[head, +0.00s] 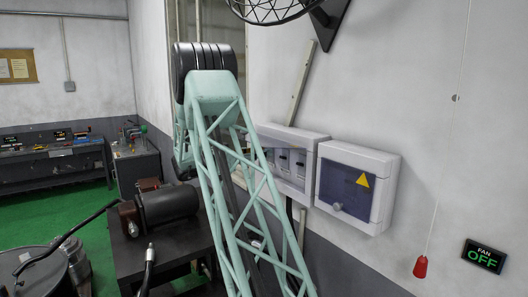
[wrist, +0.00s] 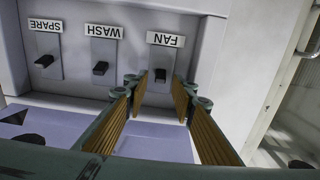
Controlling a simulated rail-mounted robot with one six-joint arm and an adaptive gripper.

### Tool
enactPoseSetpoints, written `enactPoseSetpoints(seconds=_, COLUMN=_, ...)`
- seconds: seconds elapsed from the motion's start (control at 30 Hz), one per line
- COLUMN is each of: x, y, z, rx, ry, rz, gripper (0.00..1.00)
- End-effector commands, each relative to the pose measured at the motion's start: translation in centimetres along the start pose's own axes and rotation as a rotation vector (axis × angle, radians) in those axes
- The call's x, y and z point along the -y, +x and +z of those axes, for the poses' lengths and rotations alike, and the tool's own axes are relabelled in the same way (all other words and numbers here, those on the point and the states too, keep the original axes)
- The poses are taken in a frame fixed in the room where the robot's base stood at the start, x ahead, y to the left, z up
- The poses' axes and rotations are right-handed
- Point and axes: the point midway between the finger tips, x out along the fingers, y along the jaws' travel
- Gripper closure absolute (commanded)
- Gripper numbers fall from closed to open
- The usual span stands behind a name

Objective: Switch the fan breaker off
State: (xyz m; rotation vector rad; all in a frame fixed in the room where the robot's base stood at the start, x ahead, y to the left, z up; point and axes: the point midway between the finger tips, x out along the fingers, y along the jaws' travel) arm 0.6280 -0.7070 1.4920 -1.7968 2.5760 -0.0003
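In the wrist view a row of breakers carries upside-down labels. The fan breaker's dark lever (wrist: 160,75) is at the right of the row, beside its FAN label (wrist: 166,39). My gripper (wrist: 158,92) is open, with its fingers on either side of the fan lever; I cannot tell whether either touches it. Nothing is held. The breaker box (head: 312,150) shows on the wall in the head view, partly behind my arm, which hides my gripper there. A fan sign (head: 484,256) at lower right reads OFF in green.
The WASH lever (wrist: 100,68) and SPARE lever (wrist: 44,61) sit left of the fan lever. A tinted panel (wrist: 150,142) lies below the row. In the head view, a closed box (head: 386,190) with a warning triangle and a red pull handle (head: 420,267) are to the right.

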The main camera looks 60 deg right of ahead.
Motion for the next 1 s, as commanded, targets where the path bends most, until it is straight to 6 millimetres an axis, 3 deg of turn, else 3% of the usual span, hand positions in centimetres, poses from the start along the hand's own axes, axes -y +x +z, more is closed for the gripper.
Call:
enactPoseSetpoints(seconds=0.5, x=0.01, y=0.91, z=0.01, rx=-0.001, ry=-0.001, rz=0.000, gripper=0.76)
enactPoseSetpoints(seconds=0.77, x=0.00, y=0.90, z=0.00, rx=-0.001, ry=-0.001, rz=0.000, gripper=1.00)
enactPoseSetpoints(seconds=1.0, x=0.01, y=0.89, z=0.06, rx=-0.004, ry=-0.001, rz=-0.001, gripper=1.00)
